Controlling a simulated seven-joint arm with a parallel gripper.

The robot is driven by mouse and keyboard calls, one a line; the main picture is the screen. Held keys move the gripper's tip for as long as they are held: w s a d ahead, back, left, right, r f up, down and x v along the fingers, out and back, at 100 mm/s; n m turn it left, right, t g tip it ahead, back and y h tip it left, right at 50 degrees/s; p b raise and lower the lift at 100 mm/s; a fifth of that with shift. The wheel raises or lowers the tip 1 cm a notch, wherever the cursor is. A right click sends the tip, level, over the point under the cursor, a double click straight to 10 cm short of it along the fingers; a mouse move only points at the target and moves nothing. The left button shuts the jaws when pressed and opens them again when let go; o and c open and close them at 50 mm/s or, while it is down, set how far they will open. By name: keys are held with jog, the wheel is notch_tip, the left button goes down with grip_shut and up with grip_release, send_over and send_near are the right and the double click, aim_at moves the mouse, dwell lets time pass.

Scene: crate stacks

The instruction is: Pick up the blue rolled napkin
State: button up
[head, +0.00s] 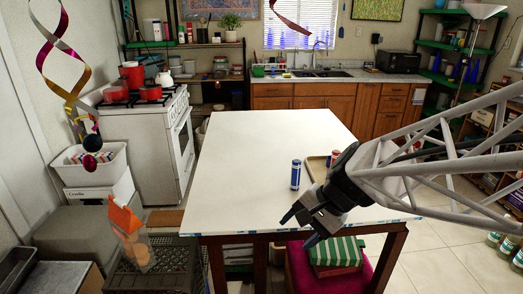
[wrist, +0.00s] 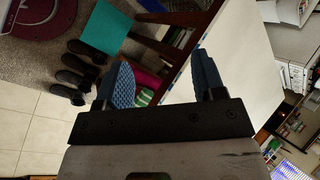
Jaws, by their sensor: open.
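A blue upright cylinder (head: 295,174) with a paler band stands on the white table (head: 240,160) in the head view. It may be the blue rolled napkin; I cannot tell for sure. My gripper (head: 300,229) is open and empty at the table's front edge, in front of the cylinder and apart from it. In the wrist view the two blue ridged fingers of my gripper (wrist: 161,72) are spread with nothing between them. The cylinder does not show in the wrist view.
A shallow tray (head: 316,169) with small red and blue items lies right of the cylinder, partly hidden by my arm. The table's left and back are clear. A magenta stool (head: 301,268) holding a green striped item (head: 336,251) stands below the front edge.

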jog(key=w+f+m+t+y, duration=0.2)
jog(key=w+m+y, duration=0.25)
jog(key=w, duration=0.55)
jog(key=m+t, duration=1.1)
jog(key=m, duration=0.6)
send_near(299, 177)
jog(key=shift+n+h, duration=0.25)
jog(key=x, duration=0.4)
jog(key=shift+s+a+r, duration=0.1)
jog(key=shift+r, duration=0.1)
jog(key=shift+a, duration=0.1)
jog(key=shift+x, duration=1.25)
jog(key=shift+x, duration=2.55)
